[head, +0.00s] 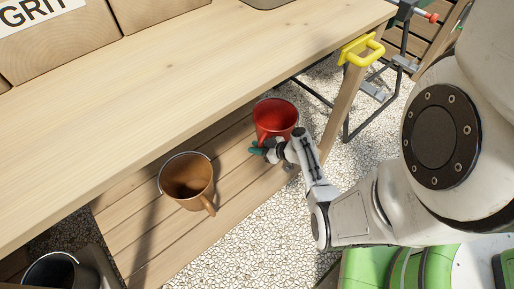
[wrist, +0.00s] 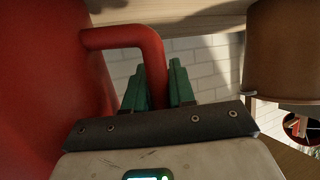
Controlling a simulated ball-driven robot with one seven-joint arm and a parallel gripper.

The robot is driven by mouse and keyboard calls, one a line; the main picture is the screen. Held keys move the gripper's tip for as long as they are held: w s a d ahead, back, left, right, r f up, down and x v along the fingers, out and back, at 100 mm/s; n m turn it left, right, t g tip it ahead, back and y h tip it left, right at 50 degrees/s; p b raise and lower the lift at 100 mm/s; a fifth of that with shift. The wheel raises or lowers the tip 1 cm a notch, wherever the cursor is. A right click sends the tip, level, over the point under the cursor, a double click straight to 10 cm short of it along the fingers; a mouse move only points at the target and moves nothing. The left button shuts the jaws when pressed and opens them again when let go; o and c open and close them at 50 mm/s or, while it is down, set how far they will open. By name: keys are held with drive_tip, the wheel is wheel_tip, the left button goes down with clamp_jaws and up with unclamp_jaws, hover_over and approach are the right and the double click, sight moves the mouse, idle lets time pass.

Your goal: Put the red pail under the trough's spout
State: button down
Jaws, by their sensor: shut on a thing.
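The red pail (head: 268,116) is under the bench's right end, at or just above the right end of the low slatted shelf; I cannot tell whether it touches. My gripper (head: 257,151) is at its near side, shut on its handle. In the wrist view the red pail fills the left side (wrist: 40,80), and its handle (wrist: 125,36) bends down between the green fingers of my gripper (wrist: 157,85). No trough or spout can be made out for certain in either view.
A brown pail (head: 187,183) stands on the low shelf (head: 150,232) left of the red one. A dark pail (head: 58,275) is at bottom left. The wooden bench top (head: 190,60) overhangs the shelf. Pale gravel (head: 240,240) lies in front.

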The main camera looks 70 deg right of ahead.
drive_tip(key=c, duration=0.9)
unclamp_jaws()
drive_tip(key=shift+f, duration=0.1)
drive_tip(key=shift+c, duration=0.2)
drive_tip(key=shift+r, duration=0.2)
drive_tip(key=p+v, duration=0.4)
drive_tip(key=v, duration=0.8)
drive_tip(key=w+a+r+n+g+y, duration=0.1)
drive_tip(key=w+a+g+y, duration=0.2)
drive_tip(key=a, duration=0.5)
drive_tip(key=w+a+r+n+g+y, duration=0.1)
drive_tip(key=w+a+n+g+y, duration=0.15)
drive_tip(key=a, duration=0.55)
drive_tip(key=s+a+r+m+g+h, duration=0.1)
drive_tip(key=a+r+g+h, duration=0.1)
drive_tip(key=a+r, duration=0.3)
drive_tip(key=s+a+r+m+g+h, duration=0.1)
drive_tip(key=s+a+r+g, duration=0.1)
drive_tip(key=a+r+g, duration=0.2)
drive_tip(key=shift+s+a+r+h, duration=0.3)
drive_tip(key=shift+a+r+h, duration=0.1)
drive_tip(key=shift+r, duration=0.85)
